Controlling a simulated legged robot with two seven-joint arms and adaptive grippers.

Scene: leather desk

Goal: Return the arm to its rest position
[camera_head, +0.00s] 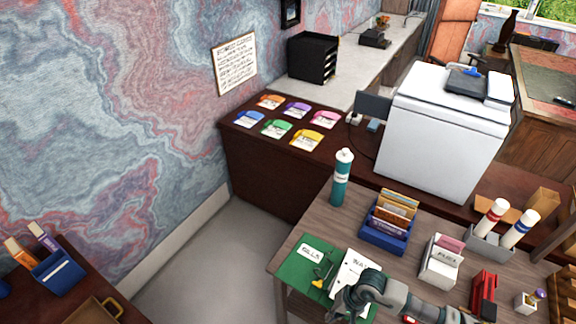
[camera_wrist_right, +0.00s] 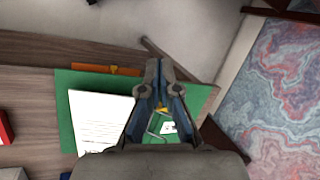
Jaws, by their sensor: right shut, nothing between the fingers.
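My right arm comes in from the bottom of the head view. Its gripper (camera_head: 347,299) is over the papers at the front left of the wooden desk (camera_head: 411,263). In the right wrist view my right gripper (camera_wrist_right: 161,66) is shut with nothing between its fingers, above the green mat (camera_wrist_right: 66,105). A white sheet (camera_wrist_right: 98,120) lies on the mat beside the fingers. A small yellow and metal item shows between the finger links; I cannot tell what it is. My left gripper is not in view.
A teal bottle (camera_head: 341,180), a blue file box (camera_head: 384,239), a white card holder (camera_head: 437,271) and a red stapler-like item (camera_head: 483,295) stand on the desk. A large white printer (camera_head: 432,140) is behind. Bare floor (camera_head: 215,270) lies left of the desk.

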